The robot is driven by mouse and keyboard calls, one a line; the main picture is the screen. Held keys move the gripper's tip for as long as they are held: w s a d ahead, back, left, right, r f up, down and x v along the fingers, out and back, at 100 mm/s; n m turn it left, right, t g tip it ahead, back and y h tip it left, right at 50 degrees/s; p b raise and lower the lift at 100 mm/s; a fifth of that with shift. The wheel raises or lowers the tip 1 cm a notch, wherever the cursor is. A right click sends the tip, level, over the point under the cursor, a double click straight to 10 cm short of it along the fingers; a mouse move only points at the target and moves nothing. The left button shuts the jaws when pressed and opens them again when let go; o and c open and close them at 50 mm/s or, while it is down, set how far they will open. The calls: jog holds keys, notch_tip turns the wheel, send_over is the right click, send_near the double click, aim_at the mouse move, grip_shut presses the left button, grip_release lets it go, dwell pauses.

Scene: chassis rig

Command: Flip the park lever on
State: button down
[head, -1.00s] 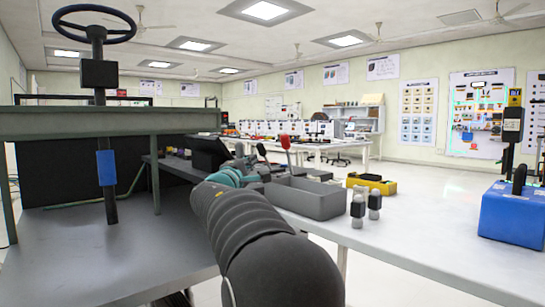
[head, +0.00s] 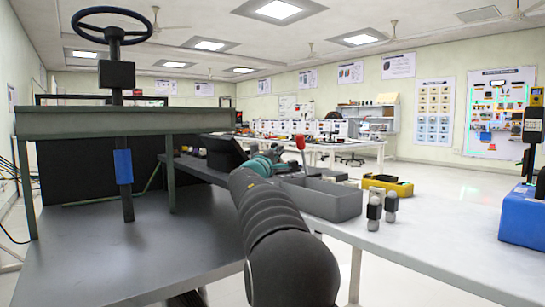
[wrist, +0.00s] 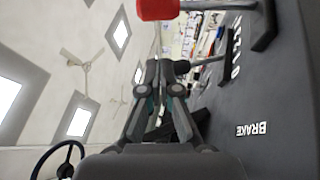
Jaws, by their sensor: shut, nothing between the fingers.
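My gripper (wrist: 159,66) is shut and empty. In the wrist view its fingertips are right beside a lever with a dark knob (wrist: 182,67); whether they touch is unclear. A second lever with a red knob (wrist: 158,9) stands above it in that picture. It also shows in the head view, with the red knob (head: 300,142) up, just beyond my teal wrist. The grey panel (wrist: 225,125) carries the word BRAKE and another word partly cut off. No label reading PARK is legible, so I cannot tell which lever it is.
A grey tray (head: 335,205) is close to the right of my arm. A steering wheel (head: 112,26) stands on a column at left. A blue box (head: 522,217) is at far right.

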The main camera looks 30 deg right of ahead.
jog(key=shift+s+d+r, duration=0.1)
jog(key=shift+d+r, duration=0.15)
jog(key=shift+d, duration=0.6)
jog(key=shift+w+d+r, duration=0.1)
jog(key=shift+d+r, duration=0.15)
jog(key=shift+d, duration=0.55)
jog(key=shift+s+d+r, duration=0.1)
jog(key=shift+d+r, duration=0.15)
jog(key=shift+d, duration=0.6)
jog(key=shift+p, duration=0.35)
